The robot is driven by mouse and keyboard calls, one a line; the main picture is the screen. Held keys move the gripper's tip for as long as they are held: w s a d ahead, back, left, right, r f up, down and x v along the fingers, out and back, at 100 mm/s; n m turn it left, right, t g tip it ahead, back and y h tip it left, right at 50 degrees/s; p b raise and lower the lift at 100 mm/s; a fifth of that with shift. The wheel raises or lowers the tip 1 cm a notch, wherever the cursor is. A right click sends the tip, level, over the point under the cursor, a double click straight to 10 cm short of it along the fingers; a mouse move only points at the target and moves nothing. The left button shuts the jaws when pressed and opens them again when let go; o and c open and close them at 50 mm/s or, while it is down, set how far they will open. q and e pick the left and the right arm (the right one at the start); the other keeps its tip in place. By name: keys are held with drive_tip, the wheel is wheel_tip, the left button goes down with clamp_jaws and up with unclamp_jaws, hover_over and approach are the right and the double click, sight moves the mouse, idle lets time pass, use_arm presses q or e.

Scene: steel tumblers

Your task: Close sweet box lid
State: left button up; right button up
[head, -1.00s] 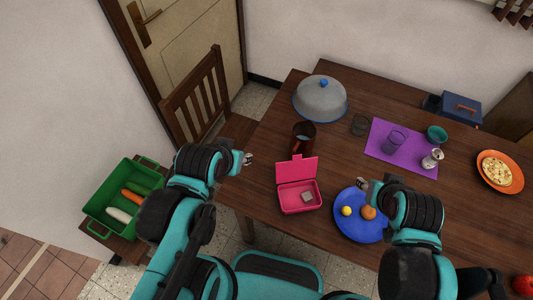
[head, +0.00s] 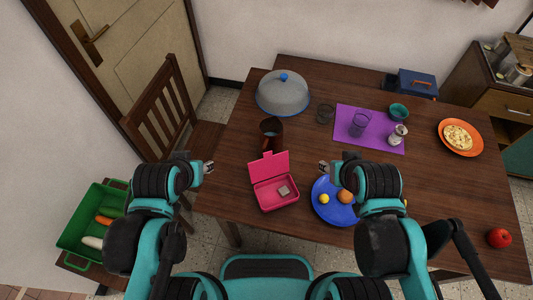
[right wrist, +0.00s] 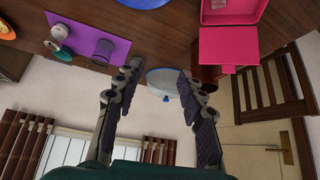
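The pink sweet box (head: 275,204) stands on the table with its lid (head: 268,164) open, raised at the back. A small grey-brown piece lies inside. Box (right wrist: 233,14) and lid (right wrist: 228,47) also show at the top right of the right wrist view. My left gripper (head: 208,167) is left of the box, apart from it; whether its fingers are parted is too small to tell. My right gripper (head: 323,167) is right of the lid, near the blue plate's back edge. Its fingers are spread and empty in the right wrist view (right wrist: 157,80).
A blue plate (head: 324,212) with fruit is right of the box. A dark brown mug (head: 270,134) stands just behind the lid. A chair (head: 160,110) is at the left.

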drive_tip(key=c, duration=0.5)
drive_tip(key=shift+w+a+r, duration=0.2)
drive_tip(key=shift+w+r, duration=0.05)
drive_tip(key=shift+r, duration=0.05)
clamp_jaws()
drive_tip(key=w+a+n+g+p, duration=0.5)
drive_tip(key=w+a+p, duration=0.55)
drive_tip(key=a, duration=0.75)
wheel_tip(320, 180, down, 10)
drive_tip(key=w+g+b, duration=0.1)
drive_tip(key=w+b, duration=0.1)
drive_tip(key=b, duration=0.2)
drive_tip(key=shift+f+m, duration=0.25)
drive_tip(key=shift+m, duration=0.15)
